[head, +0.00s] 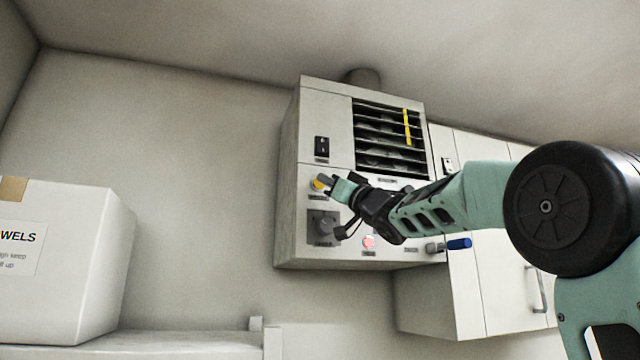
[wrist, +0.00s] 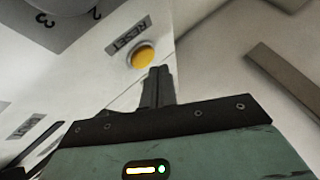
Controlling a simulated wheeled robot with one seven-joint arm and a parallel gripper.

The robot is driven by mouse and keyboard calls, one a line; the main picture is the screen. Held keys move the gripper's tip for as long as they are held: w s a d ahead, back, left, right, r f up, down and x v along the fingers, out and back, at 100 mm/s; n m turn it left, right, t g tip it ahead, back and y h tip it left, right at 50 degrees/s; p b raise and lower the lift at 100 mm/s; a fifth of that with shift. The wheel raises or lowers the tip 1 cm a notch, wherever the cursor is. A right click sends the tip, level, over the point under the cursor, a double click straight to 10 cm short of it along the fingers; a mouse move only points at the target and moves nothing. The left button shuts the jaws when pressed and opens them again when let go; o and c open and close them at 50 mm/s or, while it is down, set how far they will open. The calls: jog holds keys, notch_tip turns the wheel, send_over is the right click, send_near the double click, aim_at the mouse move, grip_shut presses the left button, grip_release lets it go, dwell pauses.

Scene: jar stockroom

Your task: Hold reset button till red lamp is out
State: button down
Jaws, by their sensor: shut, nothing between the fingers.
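The yellow reset button (head: 318,185) is on the left side of the pale wall heater's front (head: 325,105). In the wrist view the round yellow button (wrist: 145,55) sits beside a RESET label. My gripper (head: 332,180) is shut and empty, its fingertips (wrist: 158,72) right at the button's edge. I cannot tell whether they touch or press it. The red lamp (head: 368,242) low on the front shows a bright pinkish red and looks lit. My gripper and forearm hide part of the panel between button and lamp.
A grey dial (head: 322,226) is below the button and a black switch (head: 321,147) above it. A yellow strip (head: 407,127) hangs on the louvres. A blue-ended knob (head: 459,243) sticks out by the right cabinet (head: 500,275). A carton (head: 85,255) stands at left.

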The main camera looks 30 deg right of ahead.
jog(key=shift+w+d, duration=0.15)
jog(key=shift+w, duration=0.25)
jog(key=shift+w+d+p, duration=0.1)
jog(key=shift+w+p, duration=0.3)
dwell(2.3)
jog(key=shift+s, duration=0.1)
dwell(0.4)
jog(key=shift+s+a+b, duration=0.25)
jog(key=shift+s+b, duration=0.1)
jog(key=shift+s, duration=0.35)
jog(key=shift+s, duration=0.1)
jog(key=shift+s+a+b, duration=0.25)
jog(key=shift+s, duration=0.5)
jog(key=shift+s+a+b, duration=0.2)
jog(key=shift+s+b, duration=0.1)
jog(key=shift+s, duration=0.5)
jog(key=shift+s+a+b, duration=0.25)
jog(key=shift+s, duration=0.5)
